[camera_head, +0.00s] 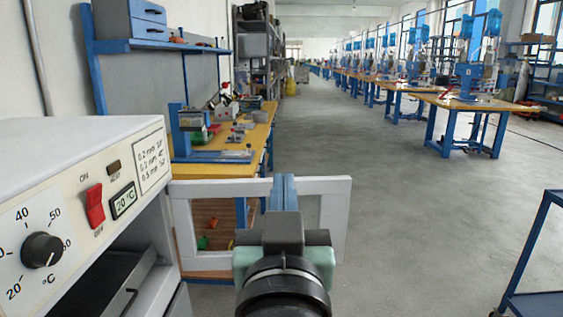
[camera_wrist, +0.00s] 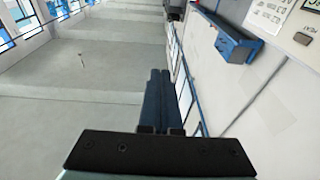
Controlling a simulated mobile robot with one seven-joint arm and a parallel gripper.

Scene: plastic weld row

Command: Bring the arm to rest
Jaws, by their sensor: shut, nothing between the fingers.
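My gripper (camera_head: 284,190) is in the lower middle of the head view, pointing forward and away. Its two blue fingers are together with nothing between them. In the wrist view my gripper (camera_wrist: 158,80) also shows shut and empty, with open floor and wall beyond it. In the head view the gripper is in front of the open white-framed door (camera_head: 335,218) of the white oven-like machine (camera_head: 85,135). I cannot tell whether it touches the door frame.
The machine has a dial, a red switch and an open front with a dark tray (camera_head: 100,288). A workbench (camera_head: 262,112) with tools stands behind the door. A blue cart (camera_head: 535,300) is at the right edge. The grey floor (camera_head: 420,220) between is clear.

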